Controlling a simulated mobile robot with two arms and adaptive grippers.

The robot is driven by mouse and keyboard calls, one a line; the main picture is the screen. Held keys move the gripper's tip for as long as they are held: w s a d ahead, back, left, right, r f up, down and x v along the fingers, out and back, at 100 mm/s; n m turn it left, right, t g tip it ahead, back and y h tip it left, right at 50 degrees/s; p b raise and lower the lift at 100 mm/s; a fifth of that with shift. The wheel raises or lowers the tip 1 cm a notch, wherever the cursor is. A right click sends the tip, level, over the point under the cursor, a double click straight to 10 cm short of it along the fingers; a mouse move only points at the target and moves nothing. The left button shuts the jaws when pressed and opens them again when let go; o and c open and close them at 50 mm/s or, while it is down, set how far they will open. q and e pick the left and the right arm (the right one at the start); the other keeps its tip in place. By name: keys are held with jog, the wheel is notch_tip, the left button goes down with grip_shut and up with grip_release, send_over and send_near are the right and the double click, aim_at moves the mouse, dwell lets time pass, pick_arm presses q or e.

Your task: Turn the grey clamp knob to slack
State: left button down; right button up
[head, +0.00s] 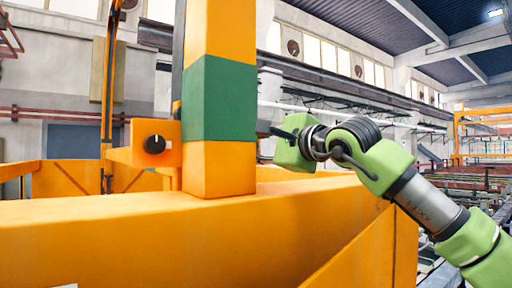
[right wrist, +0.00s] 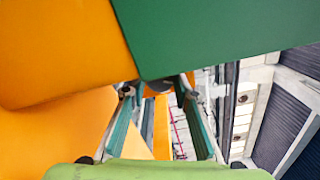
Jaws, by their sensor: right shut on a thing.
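My right gripper (head: 276,131) reaches in from the right, to the right side of an orange post, level with its green band (head: 220,100). In the right wrist view its two fingers (right wrist: 156,88) are closed on a small dark grey rounded thing (right wrist: 154,86) at the edge of the green part. It appears to be the clamp knob; most of it is hidden, and no pointer or marking shows. In the head view the post hides it. My left gripper is not in view.
A black round knob (head: 155,144) with a white mark sits on an orange box (head: 126,155) left of the post. A wide orange beam (head: 150,240) crosses the front below.

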jog(key=shift+f+n, duration=0.1)
jog(key=shift+n, duration=1.8)
jog(key=o, duration=1.1)
jog(key=shift+s, duration=0.15)
jog(key=v, duration=1)
jog(key=shift+s+d, duration=0.5)
jog(key=shift+s, duration=0.3)
